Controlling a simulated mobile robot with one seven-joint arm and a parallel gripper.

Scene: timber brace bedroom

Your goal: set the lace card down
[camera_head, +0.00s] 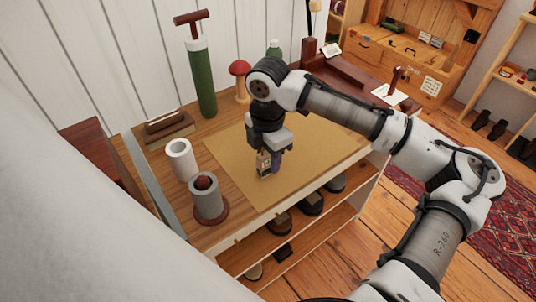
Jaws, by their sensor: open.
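My gripper (270,160) points down over the tan mat (232,160) on the wooden table, left of the picture's middle. It is open. A small upright piece with a cream face and dark edges, which looks like the lace card (263,164), is at the fingertips, near the mat's front part. A purplish-blue part shows right beside it; I cannot tell whether it belongs to the card or to a finger. Its lower edge looks close to or touching the mat, but the contact is too small to tell.
Left of the mat stand a white cylinder (180,160) and a grey cylinder on a red-brown base (206,198). Behind are a brush-like block (167,130), a tall green cylinder (201,85) and a red-topped mushroom shape (240,80). Shoes (311,203) fill the shelf below. The mat's left half is clear.

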